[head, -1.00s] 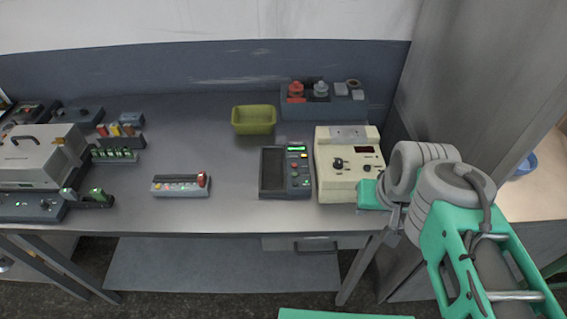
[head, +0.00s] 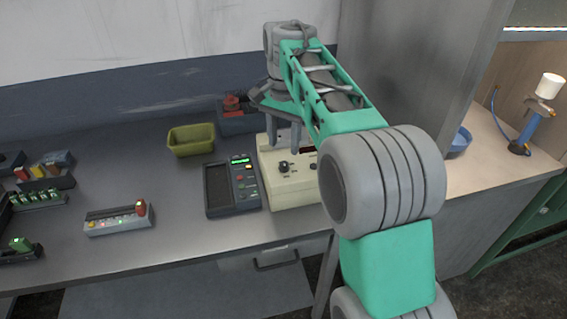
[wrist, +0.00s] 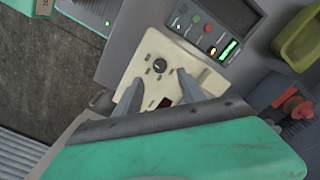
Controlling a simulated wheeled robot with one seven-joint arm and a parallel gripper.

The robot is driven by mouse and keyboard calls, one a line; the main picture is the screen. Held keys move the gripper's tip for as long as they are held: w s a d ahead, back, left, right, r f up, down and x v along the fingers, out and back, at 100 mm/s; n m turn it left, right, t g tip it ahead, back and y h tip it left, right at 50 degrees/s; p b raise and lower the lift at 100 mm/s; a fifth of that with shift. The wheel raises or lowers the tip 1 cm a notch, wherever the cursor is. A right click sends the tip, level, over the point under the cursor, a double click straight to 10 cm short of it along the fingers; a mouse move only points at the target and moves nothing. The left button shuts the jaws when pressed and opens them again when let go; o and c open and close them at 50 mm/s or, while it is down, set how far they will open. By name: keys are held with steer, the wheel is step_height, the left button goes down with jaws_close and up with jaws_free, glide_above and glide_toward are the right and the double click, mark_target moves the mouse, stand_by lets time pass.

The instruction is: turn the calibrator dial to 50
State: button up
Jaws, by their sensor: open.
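The calibrator is a cream box (head: 293,190) at the right end of the bench, partly hidden by my arm in the head view. Its black dial (head: 284,168) shows on the top face. In the wrist view the calibrator (wrist: 139,70) lies just past my fingers, with the dial (wrist: 160,66) between and beyond the fingertips. The numbers around the dial are too small to read. My gripper (head: 284,146) is open and empty, pointing down above the calibrator. It also shows in the wrist view (wrist: 158,87). I cannot tell contact with the dial; it looks apart.
A green tray (head: 191,139) and a blue-grey holder with red parts (head: 232,104) stand behind. A grey button strip (head: 118,217) lies left. The bench between is clear.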

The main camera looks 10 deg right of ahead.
mark_target(284, 163)
step_height(284, 163, down, 6)
steer(key=shift+f, duration=0.2)
steer(key=shift+c, duration=0.2)
jaws_close()
stand_by(0.3)
